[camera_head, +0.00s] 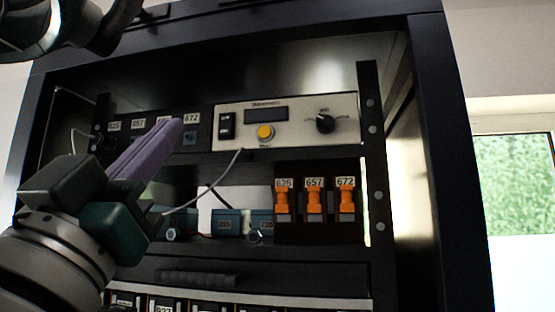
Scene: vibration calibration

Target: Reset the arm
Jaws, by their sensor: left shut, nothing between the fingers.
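My left arm comes in from the lower left, and its gripper (176,126) points up and to the right with its long purple fingers closed together and empty. The fingertips overlap the upper shelf of the black rack (270,154), in front of the row of labelled sockets. A control panel (343,107) with a dark display, a black switch, a yellow button (265,132) and a black knob (325,123) is to the right of the fingertips. My right gripper does not show.
Three orange devices (314,207) labelled 625, 657 and 672 stand in a dark holder on the lower shelf. Blue-green boxes (228,222) and a loose grey cable (226,170) lie near the gripper. A rack post (375,170) stands at right.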

